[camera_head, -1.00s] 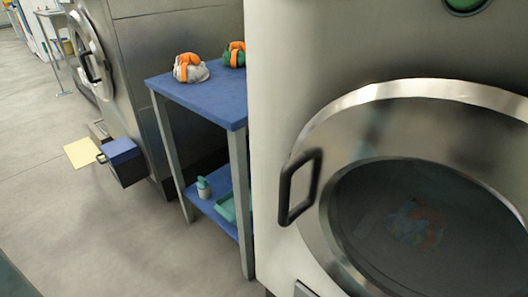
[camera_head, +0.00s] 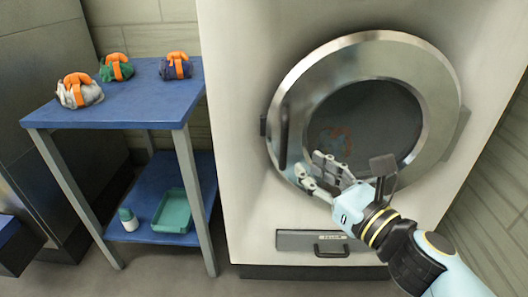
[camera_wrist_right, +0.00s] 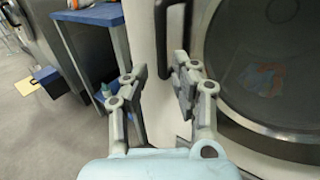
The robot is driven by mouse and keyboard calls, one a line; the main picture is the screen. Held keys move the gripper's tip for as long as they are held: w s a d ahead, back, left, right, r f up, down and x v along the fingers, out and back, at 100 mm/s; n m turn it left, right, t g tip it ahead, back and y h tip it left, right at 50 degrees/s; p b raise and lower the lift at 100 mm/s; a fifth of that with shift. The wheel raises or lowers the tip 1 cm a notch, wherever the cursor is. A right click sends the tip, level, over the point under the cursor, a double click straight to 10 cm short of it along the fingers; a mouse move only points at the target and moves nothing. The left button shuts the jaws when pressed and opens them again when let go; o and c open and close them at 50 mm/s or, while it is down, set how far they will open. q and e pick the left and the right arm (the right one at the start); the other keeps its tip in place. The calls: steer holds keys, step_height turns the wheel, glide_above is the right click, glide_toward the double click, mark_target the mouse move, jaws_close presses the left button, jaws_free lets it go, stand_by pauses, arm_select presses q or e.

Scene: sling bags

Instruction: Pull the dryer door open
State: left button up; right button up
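The dryer door (camera_head: 445,90) is a round, shut metal door with a dark window; orange and pale cloth shows faintly behind the glass. Its dark handle (camera_head: 283,138) stands upright on the door's left side. My right gripper (camera_head: 318,172) is in front of the door's lower left part, below and right of the handle in the head view. In the right wrist view my gripper's fingers (camera_wrist_right: 155,88) are spread apart with nothing between their tips. The dark handle (camera_wrist_right: 160,40) shows just beyond the fingertips there. I cannot tell whether they touch it. My left gripper is out of view.
A blue two-shelf table (camera_head: 140,103) stands left of the dryer, holding several orange-strapped bundles (camera_head: 82,92). A teal tray (camera_head: 172,212) and a bottle (camera_head: 128,219) are on its lower shelf. A drawer panel (camera_head: 295,240) with a dark handle is below the door.

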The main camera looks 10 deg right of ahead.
mark_target(286, 148)
steer(key=x, duration=0.3)
steer(key=shift+w+r+p, duration=0.1)
steer(key=shift+w+p, duration=0.2)
steer(key=shift+w, duration=0.05)
steer(key=x, duration=0.6)
steer(key=shift+f, duration=0.25)
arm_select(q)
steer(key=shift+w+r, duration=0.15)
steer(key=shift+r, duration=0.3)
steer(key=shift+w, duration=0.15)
arm_select(e)
steer(key=shift+c, duration=0.4)
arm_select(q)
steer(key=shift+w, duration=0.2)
arm_select(e)
jaws_close()
